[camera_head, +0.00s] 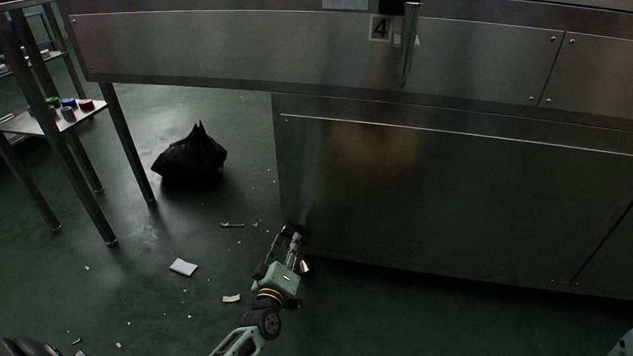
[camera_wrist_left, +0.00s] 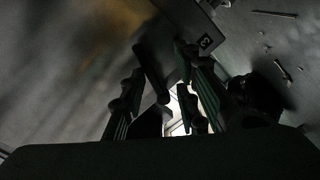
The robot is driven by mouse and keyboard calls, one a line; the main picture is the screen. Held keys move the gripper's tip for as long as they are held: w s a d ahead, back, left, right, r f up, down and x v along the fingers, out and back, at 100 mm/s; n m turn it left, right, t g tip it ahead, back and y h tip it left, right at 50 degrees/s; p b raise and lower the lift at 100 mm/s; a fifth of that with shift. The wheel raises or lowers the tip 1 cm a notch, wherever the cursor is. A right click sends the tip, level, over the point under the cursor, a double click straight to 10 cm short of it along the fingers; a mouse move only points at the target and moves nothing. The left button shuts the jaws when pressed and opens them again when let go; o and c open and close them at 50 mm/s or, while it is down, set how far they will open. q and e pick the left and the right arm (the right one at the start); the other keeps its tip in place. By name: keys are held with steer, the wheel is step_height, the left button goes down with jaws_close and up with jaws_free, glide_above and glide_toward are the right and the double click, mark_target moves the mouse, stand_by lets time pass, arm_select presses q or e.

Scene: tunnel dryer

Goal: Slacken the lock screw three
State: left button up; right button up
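My left gripper (camera_head: 292,240) is low by the left lower corner of the steel cabinet panel. In the left wrist view its two fingers (camera_wrist_left: 167,60) stand apart with a gap between the tips, and I make out nothing held there. A small plate with the number 3 (camera_wrist_left: 205,42) is just beyond the right finger in that view. The lock screw three itself I cannot pick out; it may be hidden by the fingers or the dark. My right gripper is not in view.
The steel cabinet (camera_head: 450,190) fills the right, with a number 4 plate (camera_head: 380,28) and a green handle (camera_head: 408,45) above. A black bag (camera_head: 190,153), a spanner-like tool (camera_head: 231,225) and scraps lie on the floor. A shelf (camera_head: 50,118) with coloured items stands left.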

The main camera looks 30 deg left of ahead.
arm_select(q)
steer(key=s+m+p, duration=0.3)
steer(key=s+m, duration=0.5)
steer(key=m, duration=0.2)
steer(key=s+d+r+t+h+p, duration=0.1)
steer(key=d+r, duration=0.4)
steer(key=r, duration=0.7)
steer(key=s+d+r+t+h+p, duration=0.1)
steer(key=d+r+t+p, duration=0.3)
steer(key=r, duration=0.8)
steer(key=s+d+r+m+t+h+p, duration=0.1)
steer(key=d+r, duration=0.4)
steer(key=r, duration=0.7)
steer(key=shift+s+d+r+t+h+p, duration=0.45)
steer(key=shift+s+t+p, duration=0.4)
steer(key=shift+s+t, duration=0.35)
steer(key=shift+w+a+f, duration=0.1)
